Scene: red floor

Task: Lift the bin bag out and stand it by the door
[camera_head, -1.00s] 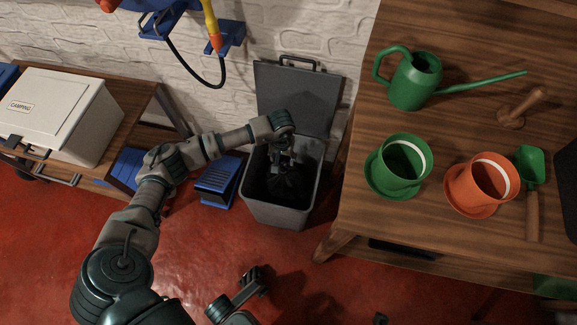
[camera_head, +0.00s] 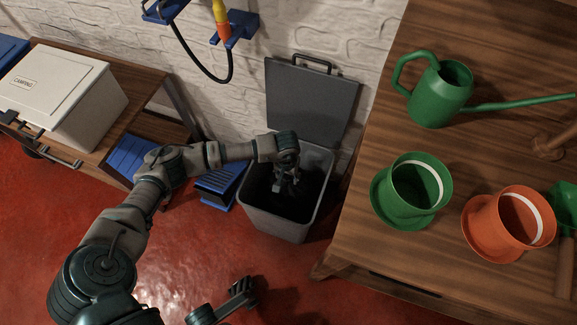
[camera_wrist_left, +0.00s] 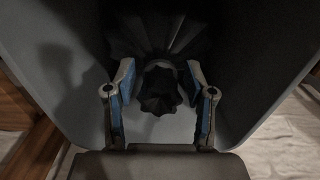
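The black bin bag (camera_wrist_left: 160,88) sits inside the grey bin (camera_head: 268,220), its gathered top sticking up in the left wrist view. The bag (camera_head: 294,200) is mostly in shadow in the head view. My left gripper (camera_head: 286,186) reaches down into the bin mouth from the left. In the left wrist view its two blue-padded fingers (camera_wrist_left: 160,103) are open, one on each side of the gathered top, with a gap on both sides. My right gripper (camera_head: 245,293) is low in the head view, over the floor; its finger opening is unclear. No door is in view.
The bin's lid (camera_head: 312,100) stands open against the white brick wall. A wooden table (camera_head: 350,255) with a green watering can (camera_head: 438,95) and pots is close on the right. A blue object (camera_head: 216,185) and a low bench (camera_head: 150,88) are left. Red floor (camera_head: 285,275) is clear in front.

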